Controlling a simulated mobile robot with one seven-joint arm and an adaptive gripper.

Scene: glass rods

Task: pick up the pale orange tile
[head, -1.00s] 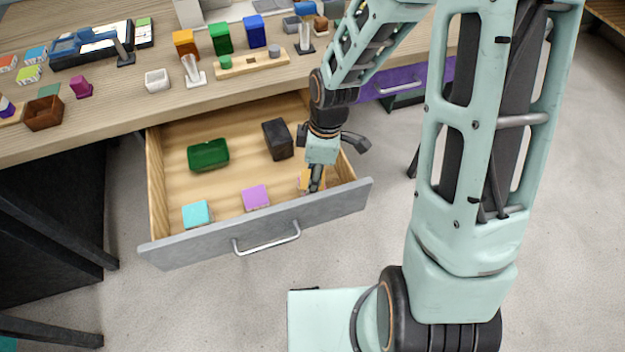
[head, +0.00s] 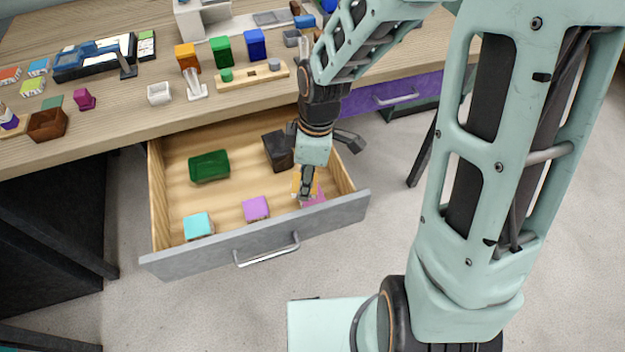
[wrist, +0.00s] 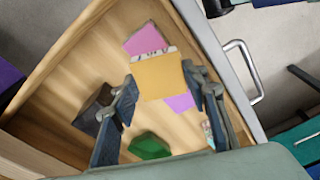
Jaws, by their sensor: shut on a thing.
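The pale orange tile (wrist: 158,77) is between the two fingers of my gripper (wrist: 163,84) in the wrist view, and the gripper is shut on it. In the head view my gripper (head: 306,190) is inside the open drawer near its front right corner, and it hides part of the tile (head: 297,184). A pink tile (wrist: 146,38) lies on the drawer floor, partly covered by the orange tile in the wrist view. The orange tile appears to be above it.
The open drawer (head: 262,240) also holds a purple block (head: 256,208), a cyan block (head: 199,225), a green container (head: 209,166) and a black box (head: 279,150). The drawer's front and side walls are close to my gripper. The desk top (head: 120,112) above holds several objects.

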